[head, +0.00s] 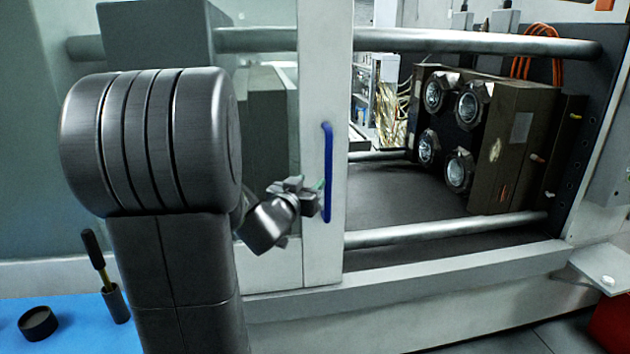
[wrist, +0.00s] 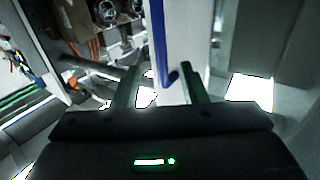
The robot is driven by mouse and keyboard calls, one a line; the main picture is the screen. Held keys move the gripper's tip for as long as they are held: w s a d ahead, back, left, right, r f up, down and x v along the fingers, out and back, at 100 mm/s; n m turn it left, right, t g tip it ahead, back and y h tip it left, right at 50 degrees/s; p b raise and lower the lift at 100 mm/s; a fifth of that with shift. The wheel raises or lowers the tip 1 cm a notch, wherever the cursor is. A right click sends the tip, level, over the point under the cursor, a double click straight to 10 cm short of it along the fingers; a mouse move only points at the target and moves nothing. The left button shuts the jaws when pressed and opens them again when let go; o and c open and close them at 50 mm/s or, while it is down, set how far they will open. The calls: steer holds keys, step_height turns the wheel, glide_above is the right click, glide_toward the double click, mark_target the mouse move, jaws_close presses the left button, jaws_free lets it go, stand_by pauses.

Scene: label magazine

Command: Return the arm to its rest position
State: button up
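My arm fills the left-middle of the head view, and my gripper (head: 314,196) is beside the blue door handle (head: 327,172) on the white door frame (head: 313,60). In the wrist view, the two fingers of my gripper (wrist: 158,82) are spread apart. The blue handle (wrist: 159,45) shows beyond and between them, with its bent end near the right finger. I see nothing held between the fingers. I cannot tell whether a finger touches the handle.
The machine's opening right of the door shows a dark block with round metal fittings (head: 507,112) and horizontal bars (head: 450,228). A blue mat (head: 75,325) at lower left bears a black round cup (head: 38,324) and a black-handled tool (head: 97,250) in a holder.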

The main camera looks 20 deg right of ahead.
mark_target(327, 166)
steer(key=shift+s+a, duration=0.2)
stand_by(0.3)
steer(key=p+x, duration=0.2)
steer(key=x, duration=1.2)
steer(key=shift+p, duration=0.35)
